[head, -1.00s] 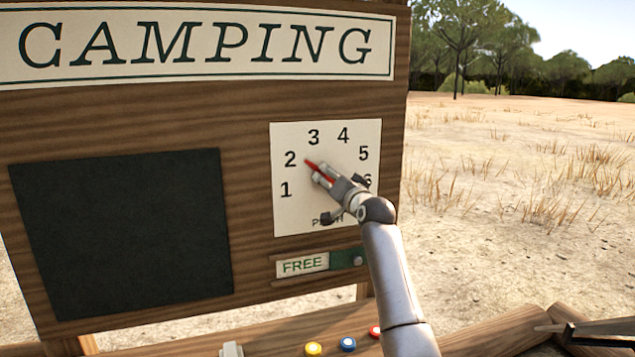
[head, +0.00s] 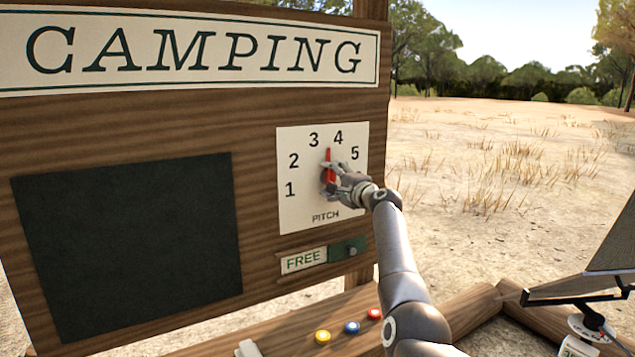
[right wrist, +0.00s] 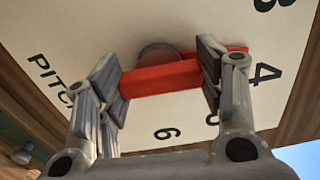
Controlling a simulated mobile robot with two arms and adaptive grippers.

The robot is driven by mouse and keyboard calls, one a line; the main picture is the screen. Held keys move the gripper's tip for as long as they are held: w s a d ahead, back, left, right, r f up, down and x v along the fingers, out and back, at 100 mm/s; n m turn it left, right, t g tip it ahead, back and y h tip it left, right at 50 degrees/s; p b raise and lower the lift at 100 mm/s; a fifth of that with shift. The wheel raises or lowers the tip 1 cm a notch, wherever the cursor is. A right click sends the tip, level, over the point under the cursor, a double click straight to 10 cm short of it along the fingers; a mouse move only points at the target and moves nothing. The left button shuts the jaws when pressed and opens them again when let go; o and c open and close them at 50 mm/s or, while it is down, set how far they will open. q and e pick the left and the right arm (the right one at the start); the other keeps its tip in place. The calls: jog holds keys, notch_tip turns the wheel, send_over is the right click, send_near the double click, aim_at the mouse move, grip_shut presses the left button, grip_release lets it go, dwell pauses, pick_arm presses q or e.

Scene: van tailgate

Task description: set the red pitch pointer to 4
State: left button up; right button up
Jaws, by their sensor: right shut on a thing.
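The red pitch pointer (head: 330,168) is on the white dial plate (head: 291,212), numbered and marked PITCH. Its tip points up, between 3 and 4. My right gripper (head: 332,174) is shut on the pointer and hides part of the dial, including the 6 in the head view. In the right wrist view the red pointer (right wrist: 165,77) lies between the two finger pads, its round hub (right wrist: 157,53) behind it. The 4 (right wrist: 266,74) shows just past its tip end. My left gripper is not in view.
The dial is on a wooden board with a CAMPING sign (head: 200,48) and a dark panel (head: 125,240). A FREE slider (head: 304,260) is below the dial. Yellow (head: 323,337), blue (head: 352,327) and red (head: 375,313) round pieces lie on the ledge below.

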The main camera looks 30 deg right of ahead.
jog(key=shift+a+r+m, duration=0.1)
jog(key=shift+m, duration=0.4)
jog(key=shift+m+p, duration=0.9)
jog(key=shift+m, duration=0.3)
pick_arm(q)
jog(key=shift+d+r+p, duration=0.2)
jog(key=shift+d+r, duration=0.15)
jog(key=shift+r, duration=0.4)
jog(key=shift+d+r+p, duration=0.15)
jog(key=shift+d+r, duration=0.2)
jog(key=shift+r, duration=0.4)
pick_arm(e)
jog(key=shift+m, duration=0.3)
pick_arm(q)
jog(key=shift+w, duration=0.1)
pick_arm(e)
jog(key=o, duration=1.5)
jog(key=shift+c, duration=0.2)
jog(key=shift+s, duration=0.1)
jog(key=s, duration=1.1)
jog(key=shift+s+d, duration=0.35)
jog(key=shift+s, duration=0.05)
